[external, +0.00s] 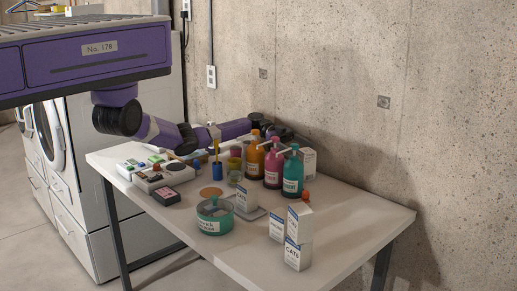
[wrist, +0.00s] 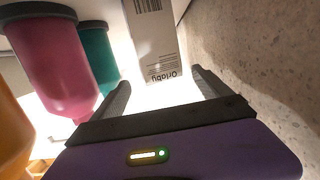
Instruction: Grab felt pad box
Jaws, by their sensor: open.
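A white box (wrist: 155,42) with a barcode and upside-down "Orlaby" lettering stands just ahead of my gripper (wrist: 162,90) in the wrist view. The fingers are open, one towards each side of it, with a bright gap between them and its near edge. This looks like the white box (external: 309,162) behind the teal bottle at the wall side of the table in the external view. I cannot read a felt pad label on it. In the external view my gripper's dark end (external: 287,135) is behind the bottles and its fingertips are hidden.
Pump bottles in orange (external: 254,152), pink (external: 273,168) and teal (external: 292,175) stand close by the box. The concrete wall (external: 340,90) is right behind. Other white boxes (external: 298,252), a teal tin (external: 214,217) and small items crowd the table; its right end (external: 365,215) is clear.

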